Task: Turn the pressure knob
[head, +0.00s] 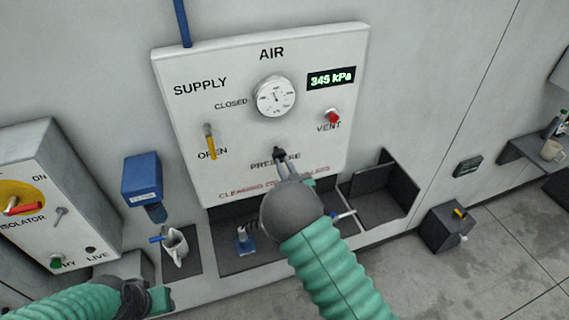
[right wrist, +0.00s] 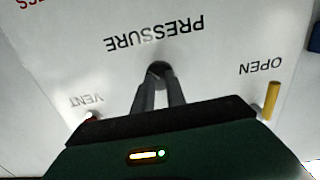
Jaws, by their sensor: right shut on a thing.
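The black pressure knob (head: 279,153) sits low in the middle of the white AIR panel (head: 190,110), by the word PRESSURE. My right gripper (head: 282,163) reaches up to it and is shut on it. In the right wrist view the two fingers of the right gripper (right wrist: 159,83) close around the dark round knob (right wrist: 159,68); the fingers hide part of it. The display (head: 331,78) reads 345 kPa. The round gauge (head: 276,97) is above the knob. My left gripper (head: 160,300) is at the lower left, away from the panel; its fingers do not show clearly.
The yellow supply lever (head: 211,145) points down towards OPEN. The red vent button (head: 333,117) is right of the knob. An isolator box (head: 60,190) stands at the left.

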